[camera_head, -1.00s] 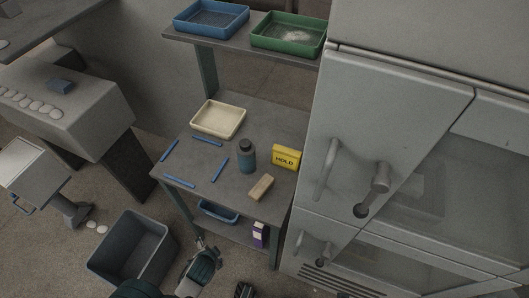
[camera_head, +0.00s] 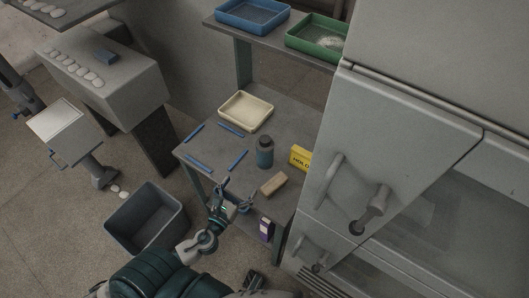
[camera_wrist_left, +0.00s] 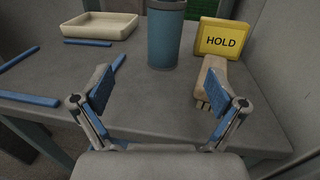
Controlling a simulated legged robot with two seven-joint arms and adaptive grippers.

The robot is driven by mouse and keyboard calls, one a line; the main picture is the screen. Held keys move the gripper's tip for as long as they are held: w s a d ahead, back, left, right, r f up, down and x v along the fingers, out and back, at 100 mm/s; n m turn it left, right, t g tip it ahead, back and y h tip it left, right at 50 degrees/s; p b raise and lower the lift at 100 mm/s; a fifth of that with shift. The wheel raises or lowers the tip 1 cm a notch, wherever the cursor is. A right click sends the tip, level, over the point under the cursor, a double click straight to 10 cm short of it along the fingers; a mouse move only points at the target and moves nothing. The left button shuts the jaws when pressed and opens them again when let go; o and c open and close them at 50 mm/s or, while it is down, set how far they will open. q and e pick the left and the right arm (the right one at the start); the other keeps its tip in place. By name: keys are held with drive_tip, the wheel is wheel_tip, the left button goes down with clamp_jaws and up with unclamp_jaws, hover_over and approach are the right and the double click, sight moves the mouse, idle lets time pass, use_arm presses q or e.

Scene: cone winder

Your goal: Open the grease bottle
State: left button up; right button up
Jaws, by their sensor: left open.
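The grease bottle (camera_head: 265,152) is taken to be the blue-grey bottle with a dark cap, upright on the grey table (camera_head: 290,128). In the left wrist view, the bottle (camera_wrist_left: 166,38) stands ahead, its top cut off by the frame edge. My left gripper (camera_head: 232,188) is at the table's front edge, short of the bottle and not touching it. In the left wrist view, its two blue-padded fingers (camera_wrist_left: 160,90) are spread with nothing between them. A dark part at the bottom of the head view may be my right gripper (camera_head: 253,281); its jaws are unclear.
A yellow HOLD box (camera_wrist_left: 221,38) and a tan block (camera_wrist_left: 211,80) stand right of the bottle. A cream tray (camera_head: 246,111) is behind left, with several blue sticks (camera_head: 198,163) nearby. A grey cabinet (camera_head: 400,130) borders the right; a bin (camera_head: 146,216) stands front left.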

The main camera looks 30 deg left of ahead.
use_arm(q)
approach(261, 156)
drive_tip(key=shift+w+a+p, duration=0.15)
drive_tip(key=shift+w+p, duration=0.3)
drive_tip(key=shift+w, duration=0.55)
drive_tip(key=w, duration=0.6)
drive_tip(key=shift+a+f, duration=0.25)
drive_tip(key=shift+f, duration=0.05)
drive_tip(key=shift+w+a, duration=0.1)
drive_tip(key=shift+w, duration=0.15)
drive_tip(key=w, duration=0.2)
drive_tip(key=w+d, duration=0.1)
drive_tip(key=w, duration=0.1)
drive_tip(key=shift+w+r, duration=0.15)
drive_tip(key=shift+w, duration=0.5)
use_arm(e)
drive_tip(key=s+f, duration=0.2)
drive_tip(key=f, duration=0.1)
drive_tip(key=shift+d, duration=0.35)
use_arm(q)
drive_tip(key=shift+s, duration=0.1)
